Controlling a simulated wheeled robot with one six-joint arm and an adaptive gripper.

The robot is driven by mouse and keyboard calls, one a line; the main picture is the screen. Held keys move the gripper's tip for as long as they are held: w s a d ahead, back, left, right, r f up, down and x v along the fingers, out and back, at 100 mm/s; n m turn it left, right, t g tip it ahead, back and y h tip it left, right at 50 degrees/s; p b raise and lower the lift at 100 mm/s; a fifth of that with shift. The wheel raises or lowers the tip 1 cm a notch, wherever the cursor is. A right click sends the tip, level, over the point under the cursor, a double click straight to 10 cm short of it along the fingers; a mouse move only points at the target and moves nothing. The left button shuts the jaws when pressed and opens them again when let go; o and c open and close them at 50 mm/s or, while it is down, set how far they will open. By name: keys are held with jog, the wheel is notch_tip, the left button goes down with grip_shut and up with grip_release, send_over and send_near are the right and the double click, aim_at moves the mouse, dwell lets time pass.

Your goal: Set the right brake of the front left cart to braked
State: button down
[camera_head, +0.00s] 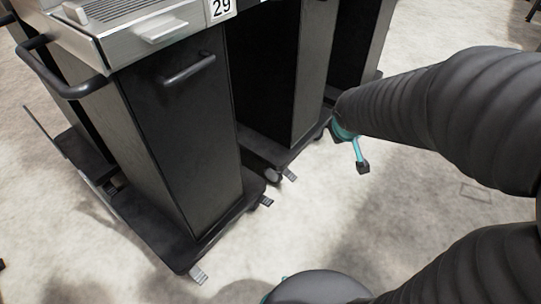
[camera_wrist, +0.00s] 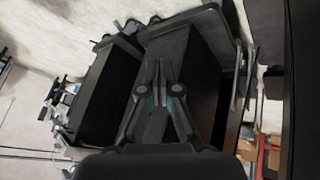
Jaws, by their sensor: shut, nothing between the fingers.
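The front left cart (camera_head: 178,130) is a tall dark cabinet on a black base, with a grey metal top and a handle on its front. Its right brake (camera_head: 266,201) is a small grey pedal at the base's right corner. Its left brake (camera_head: 197,274) is a similar pedal at the near corner. Whether the pedals are up or down is too small to tell. My gripper (camera_head: 362,168) hangs to the right of the carts, apart from the pedals. In the wrist view, my gripper (camera_wrist: 160,64) is shut and empty, with dark cart bodies behind it.
Another dark cart (camera_head: 280,75) stands close on the right, with its own grey pedal (camera_head: 289,175) at floor level. The pale floor in front of the carts is open.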

jog(key=w+a+f+n+g+y, duration=0.1)
jog(key=w+a+f+n+y, duration=0.25)
jog(key=f, duration=0.75)
jog(key=w+a+f+n+y, duration=0.15)
jog(key=w+a+f, duration=0.35)
jog(key=f, duration=0.6)
jog(key=s+a+f+n+g+y, duration=0.1)
jog(key=s+a+f, duration=0.2)
jog(key=a+f, duration=0.2)
notch_tip(320, 180, down, 3)
jog(key=shift+s+a+r+n+g+y+b, duration=0.1)
jog(key=shift+s+a+n+g+y+b, duration=0.15)
jog(key=shift+n+g+b, duration=0.2)
jog(key=shift+a, duration=0.1)
jog(key=b, duration=0.2)
send_over(266, 201)
jog(key=d, duration=0.1)
jog(key=f, duration=0.5)
jog(key=s+f, duration=0.1)
jog(key=f, duration=0.2)
jog(key=shift+d, duration=0.1)
notch_tip(266, 201, down, 3)
jog(key=shift+d+f+b, duration=0.15)
jog(key=shift+b, duration=0.25)
jog(key=shift+s+d+f, duration=0.1)
jog(key=shift+f, duration=0.4)
jog(key=shift+f+b, duration=0.1)
jog(key=shift+b, duration=0.2)
